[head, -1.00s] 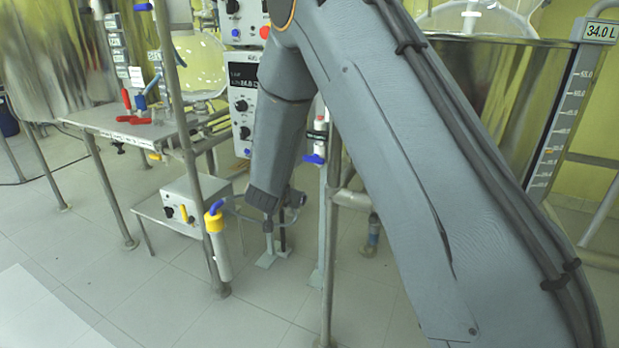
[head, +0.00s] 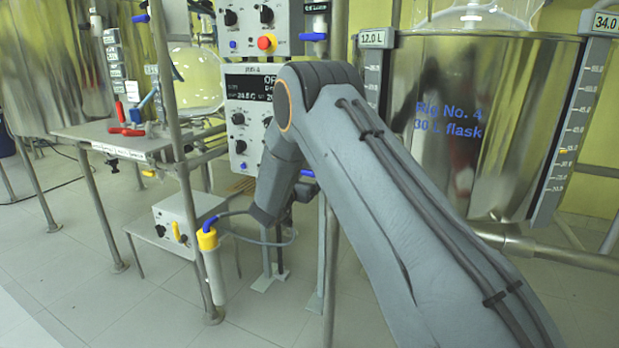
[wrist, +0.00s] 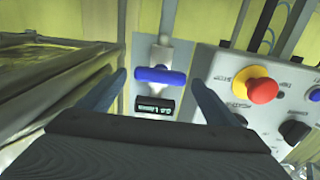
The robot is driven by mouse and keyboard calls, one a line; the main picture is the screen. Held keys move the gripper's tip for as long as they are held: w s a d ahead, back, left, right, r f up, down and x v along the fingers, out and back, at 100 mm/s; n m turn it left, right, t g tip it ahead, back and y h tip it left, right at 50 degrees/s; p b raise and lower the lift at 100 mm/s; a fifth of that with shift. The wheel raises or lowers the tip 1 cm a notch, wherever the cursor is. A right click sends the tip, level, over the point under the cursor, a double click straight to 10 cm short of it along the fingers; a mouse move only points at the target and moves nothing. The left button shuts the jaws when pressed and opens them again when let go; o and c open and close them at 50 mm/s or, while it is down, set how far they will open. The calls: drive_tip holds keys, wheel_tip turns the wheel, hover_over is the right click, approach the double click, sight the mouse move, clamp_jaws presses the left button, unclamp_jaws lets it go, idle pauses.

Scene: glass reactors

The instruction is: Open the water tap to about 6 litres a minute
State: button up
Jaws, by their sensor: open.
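The water tap has a blue handle (head: 313,37) below a small dark flow display (head: 317,8) at the top of the head view. In the wrist view the blue handle (wrist: 160,75) lies crosswise, with the display (wrist: 155,106) under it, upside down and seeming to read 0.0 L/min. My gripper (wrist: 158,82) is open, its two fingers to either side of the handle in that picture. No contact shows, and the distance to the handle cannot be told.
Beside the tap is a control panel (head: 241,42) with dark knobs and a red stop button on a yellow base (head: 267,42). A large steel vessel (head: 475,120) stands to the right. A metal post (head: 334,250) is close to my arm. A grey box (head: 190,215) sits at lower left.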

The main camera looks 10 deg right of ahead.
drive_tip(key=shift+w+d, duration=0.3)
drive_tip(key=shift+w, duration=0.05)
drive_tip(key=shift+c, duration=0.4)
drive_tip(key=c, duration=1)
drive_tip(key=shift+n, duration=0.3)
drive_tip(key=n+p, duration=0.3)
drive_tip(key=n, duration=0.1)
drive_tip(key=shift+a+r+n+p, duration=0.1)
drive_tip(key=shift+a+n+p, duration=0.05)
drive_tip(key=shift+n+p, duration=0.2)
drive_tip(key=n+p, duration=0.1)
drive_tip(key=n, duration=0.2)
drive_tip(key=shift+w+n, duration=0.1)
drive_tip(key=shift+n, duration=0.15)
drive_tip(key=shift+a+n+p, duration=0.1)
drive_tip(key=shift+n+p, duration=0.55)
drive_tip(key=shift+n, duration=0.95)
drive_tip(key=shift+w+f, duration=0.1)
drive_tip(key=shift+f, duration=0.1)
